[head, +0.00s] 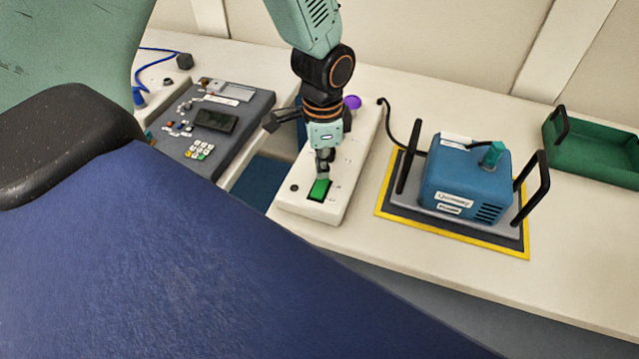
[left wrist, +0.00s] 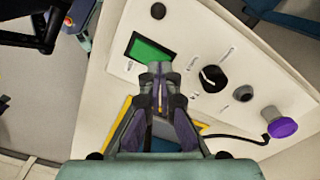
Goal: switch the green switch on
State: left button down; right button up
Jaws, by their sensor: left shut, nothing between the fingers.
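The green switch (head: 319,189) is a rocker in a dark frame near the front end of a white control box. It also shows in the left wrist view (left wrist: 151,52), partly covered by my fingertips. My left gripper (head: 323,174) points down with its fingers shut and empty, its tips at the edge of the green rocker. In the left wrist view the shut fingertips (left wrist: 160,68) overlap the rocker's lower edge; whether they touch it I cannot tell. Which way the rocker is tilted is not clear. My right gripper is not in view.
The white box also bears a black knob (left wrist: 213,78) and a purple button (left wrist: 282,128). A blue pump (head: 465,182) with black handles stands to the right, a green tray (head: 600,158) beyond it. A grey keypad console (head: 214,122) is on the left.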

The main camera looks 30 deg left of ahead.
aim_at(322, 182)
pick_arm(q)
jog(key=shift+d, duration=0.1)
jog(key=shift+f, duration=0.25)
jog(key=shift+f+b, duration=0.55)
jog(key=shift+f, duration=0.25)
dwell(0.8)
notch_tip(322, 182, up, 7)
jog(key=p, duration=0.7)
jog(key=shift+r+p, duration=0.1)
jog(key=shift+p, duration=0.3)
jog(key=shift+s, duration=0.1)
dwell(0.4)
